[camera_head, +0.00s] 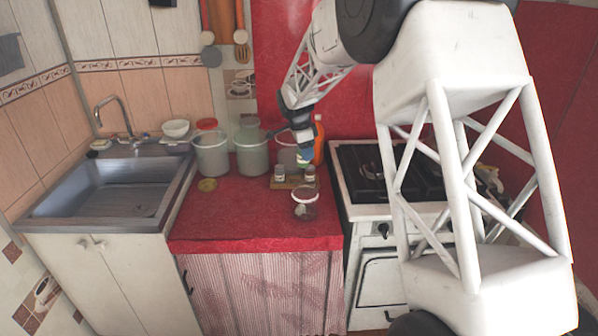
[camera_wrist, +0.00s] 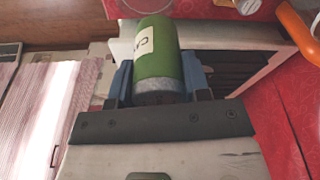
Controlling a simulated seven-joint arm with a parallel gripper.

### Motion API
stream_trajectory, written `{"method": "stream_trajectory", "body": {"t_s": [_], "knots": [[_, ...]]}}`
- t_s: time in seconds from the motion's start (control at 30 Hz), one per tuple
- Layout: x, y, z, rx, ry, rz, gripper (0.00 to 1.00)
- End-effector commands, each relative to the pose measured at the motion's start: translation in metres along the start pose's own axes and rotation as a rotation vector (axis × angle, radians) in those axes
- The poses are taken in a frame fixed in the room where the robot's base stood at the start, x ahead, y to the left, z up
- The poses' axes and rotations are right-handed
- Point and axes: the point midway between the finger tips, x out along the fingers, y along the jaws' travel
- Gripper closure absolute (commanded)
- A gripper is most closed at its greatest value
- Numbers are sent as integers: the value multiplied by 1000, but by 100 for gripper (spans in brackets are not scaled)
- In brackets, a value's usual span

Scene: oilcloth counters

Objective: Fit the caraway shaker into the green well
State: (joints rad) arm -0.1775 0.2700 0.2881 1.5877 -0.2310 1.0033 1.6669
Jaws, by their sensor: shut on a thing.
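The caraway shaker (camera_wrist: 160,62) is a green cylinder with a grey end and a white label whose visible letters start "CA". In the wrist view it lies between the two blue fingers of my gripper (camera_wrist: 157,82), which is shut on it. In the head view my gripper (camera_head: 304,150) hangs over the back right of the red counter, with a small green part of the shaker (camera_head: 304,161) below it. Beneath is a wooden rack (camera_head: 289,185) with two small grey-lidded jars (camera_head: 280,172) on it. I cannot make out the green well.
A dark jar with a pale rim (camera_head: 305,203) stands in front of the rack. Large canisters (camera_head: 251,152) stand at the back left, and an orange bottle (camera_head: 319,140) behind right. The stove (camera_head: 365,175) adjoins the right. The counter's front left (camera_head: 225,222) is clear.

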Motion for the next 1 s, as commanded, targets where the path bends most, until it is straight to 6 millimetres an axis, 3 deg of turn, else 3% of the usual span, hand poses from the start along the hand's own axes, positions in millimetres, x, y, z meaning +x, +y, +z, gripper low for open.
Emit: {"method": "stream_trajectory", "body": {"t_s": [0.27, 1.0], "knots": [[10, -24, 0, 11, 0, 4, 100], [58, -125, 2, 60, 0, 12, 100]]}}
